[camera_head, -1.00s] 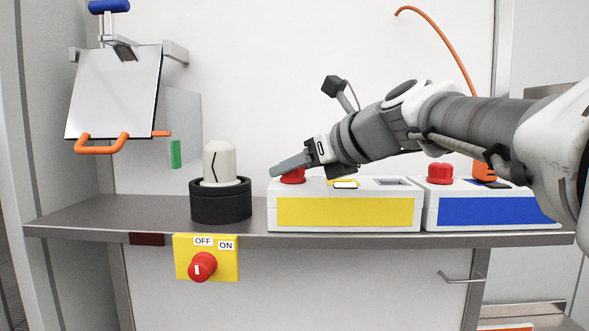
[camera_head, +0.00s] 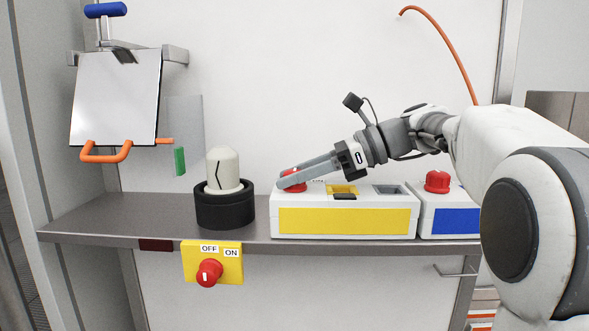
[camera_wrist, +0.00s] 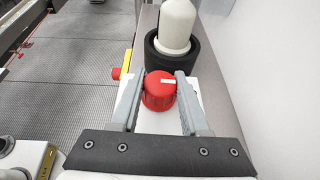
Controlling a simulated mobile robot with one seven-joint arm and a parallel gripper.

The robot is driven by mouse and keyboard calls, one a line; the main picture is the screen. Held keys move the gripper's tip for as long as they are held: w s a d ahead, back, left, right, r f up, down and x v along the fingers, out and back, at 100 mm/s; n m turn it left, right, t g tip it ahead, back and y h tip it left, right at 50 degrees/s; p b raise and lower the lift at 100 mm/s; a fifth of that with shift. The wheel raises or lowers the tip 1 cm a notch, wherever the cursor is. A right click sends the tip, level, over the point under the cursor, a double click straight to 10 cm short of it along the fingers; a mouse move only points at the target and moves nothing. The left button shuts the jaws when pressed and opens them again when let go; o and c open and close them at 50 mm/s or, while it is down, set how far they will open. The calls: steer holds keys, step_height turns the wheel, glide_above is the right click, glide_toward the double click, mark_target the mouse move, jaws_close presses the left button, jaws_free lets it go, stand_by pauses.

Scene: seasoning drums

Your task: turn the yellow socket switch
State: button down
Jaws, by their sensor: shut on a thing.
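The yellow socket box (camera_head: 345,221) is white with a yellow front panel and stands on the shelf. Its red switch knob (camera_head: 293,180) sits on top at the left end; in the wrist view the knob (camera_wrist: 159,91) shows a white mark on its top that runs across toward the right. My gripper (camera_head: 292,182) reaches in from the right, tilted down. In the wrist view my gripper (camera_wrist: 161,84) has one finger on each side of the knob and is shut on it. The fingers partly hide the knob in the head view.
A cream knob (camera_head: 223,170) in a black ring (camera_head: 225,208) stands left of the box. A blue-panelled box (camera_head: 452,221) with a red knob is at right. A yellow OFF/ON switch plate (camera_head: 226,267) hangs under the shelf edge (camera_head: 160,236).

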steer(key=shift+n+g, duration=0.3)
steer(key=shift+g, duration=0.1)
steer(key=shift+c, duration=2)
jaws_free()
steer(key=v, duration=1.7)
steer(key=shift+d, duration=0.25)
steer(key=shift+s, duration=0.1)
